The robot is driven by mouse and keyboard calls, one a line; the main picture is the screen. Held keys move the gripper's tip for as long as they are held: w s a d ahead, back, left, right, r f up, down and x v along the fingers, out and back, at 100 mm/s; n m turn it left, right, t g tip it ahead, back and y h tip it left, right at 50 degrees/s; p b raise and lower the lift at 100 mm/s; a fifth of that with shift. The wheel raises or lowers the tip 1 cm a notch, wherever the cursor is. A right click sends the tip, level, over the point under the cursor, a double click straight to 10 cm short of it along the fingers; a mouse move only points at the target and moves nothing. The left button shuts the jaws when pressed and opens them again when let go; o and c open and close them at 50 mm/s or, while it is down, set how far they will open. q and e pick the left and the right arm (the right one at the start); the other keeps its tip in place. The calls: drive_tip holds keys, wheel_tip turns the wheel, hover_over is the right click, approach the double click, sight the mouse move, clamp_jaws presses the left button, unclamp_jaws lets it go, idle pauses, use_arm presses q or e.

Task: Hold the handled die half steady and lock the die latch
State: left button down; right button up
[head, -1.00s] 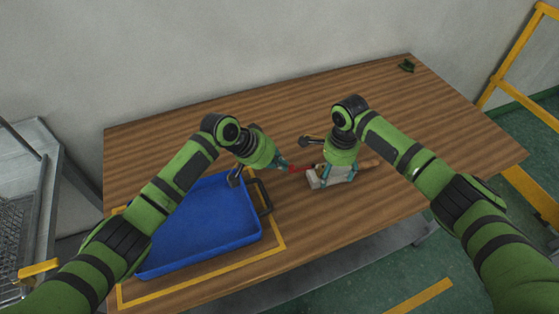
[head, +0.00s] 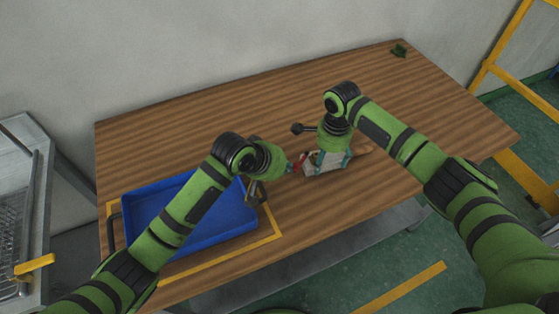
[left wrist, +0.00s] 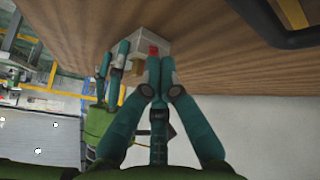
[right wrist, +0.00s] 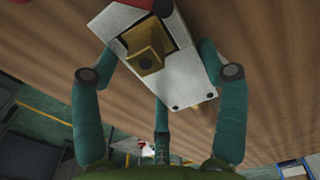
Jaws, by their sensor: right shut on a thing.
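In the right wrist view the block (right wrist: 188,68) shows a brass-coloured part (right wrist: 148,52) in a recess. My right gripper (head: 332,162) straddles the block and is shut on it from both sides. A red latch (head: 299,165) is at the block's left end; it also shows in the left wrist view (left wrist: 153,50). My left gripper (left wrist: 160,62) has its fingers together, its tips at or very near the red latch. Actual contact is hard to tell.
A blue tray (head: 222,222) with dark handles stands at the front left of the table (head: 200,140), inside a yellow outline, below my left arm. A small dark green object (head: 399,50) lies at the far right corner. The table behind the die is mostly clear.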

sight(300, 186)
use_arm(q)
drive_tip(key=s+d, duration=0.2)
drive_tip(key=d, duration=0.1)
drive_tip(key=shift+s+d, duration=0.15)
drive_tip(key=shift+s+d+n, duration=0.15)
drive_tip(key=shift+d+n, duration=0.25)
drive_tip(key=shift+t+y, duration=0.3)
drive_tip(key=shift+w, duration=0.2)
drive_tip(key=shift+w+f, duration=0.1)
drive_tip(key=shift+w, duration=0.6)
drive_tip(key=shift+s, duration=0.1)
